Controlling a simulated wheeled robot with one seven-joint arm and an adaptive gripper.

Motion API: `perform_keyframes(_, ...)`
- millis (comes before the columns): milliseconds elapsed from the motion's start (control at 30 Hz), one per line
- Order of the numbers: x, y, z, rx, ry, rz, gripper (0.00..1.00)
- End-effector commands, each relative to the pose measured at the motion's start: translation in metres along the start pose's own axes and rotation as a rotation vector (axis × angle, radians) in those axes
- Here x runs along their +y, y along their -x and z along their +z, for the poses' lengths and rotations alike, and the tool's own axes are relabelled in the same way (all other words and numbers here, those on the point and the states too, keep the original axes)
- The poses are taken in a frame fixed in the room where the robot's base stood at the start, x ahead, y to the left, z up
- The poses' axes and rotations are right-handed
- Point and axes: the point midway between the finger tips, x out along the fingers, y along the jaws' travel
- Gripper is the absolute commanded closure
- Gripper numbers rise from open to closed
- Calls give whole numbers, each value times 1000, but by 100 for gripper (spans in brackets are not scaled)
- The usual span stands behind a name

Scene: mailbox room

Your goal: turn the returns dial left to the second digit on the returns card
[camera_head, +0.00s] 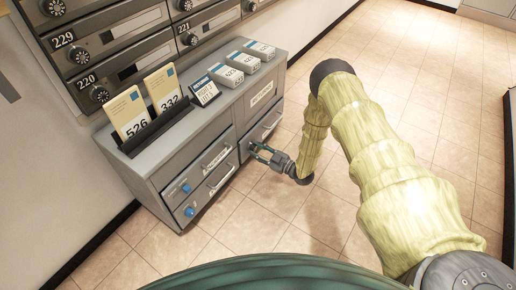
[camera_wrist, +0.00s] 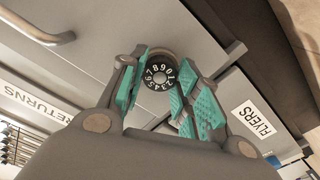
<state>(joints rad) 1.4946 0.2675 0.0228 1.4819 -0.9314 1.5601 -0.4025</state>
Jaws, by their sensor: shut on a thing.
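The dial (camera_wrist: 158,73) is a round black disc with white digits around its face, set on the grey cabinet front (camera_wrist: 110,45). My gripper (camera_wrist: 158,84) has its teal pads on both sides of the dial, shut on it. In the head view my gripper (camera_head: 262,150) is at the right part of the cabinet front and hides the dial. A RETURNS label (camera_wrist: 35,103) is left of the dial in the wrist view. Two cards, reading 526 (camera_head: 128,115) and 332 (camera_head: 163,89), stand in a dark holder; which is the returns card I cannot tell.
A FLYERS label (camera_wrist: 254,117) is right of my gripper. Drawers with bar handles (camera_head: 221,176) and blue knobs (camera_head: 189,211) are left of it. A small dark sign (camera_head: 205,91) and several numbered blocks (camera_head: 243,62) stand on top. The tiled floor (camera_head: 250,222) is clear.

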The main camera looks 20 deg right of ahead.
Motion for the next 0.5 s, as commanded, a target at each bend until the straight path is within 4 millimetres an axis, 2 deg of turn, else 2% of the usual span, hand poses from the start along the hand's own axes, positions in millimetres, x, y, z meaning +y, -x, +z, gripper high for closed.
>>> perform_keyframes(500, 0, 1, 1, -2, 105, 0, 92)
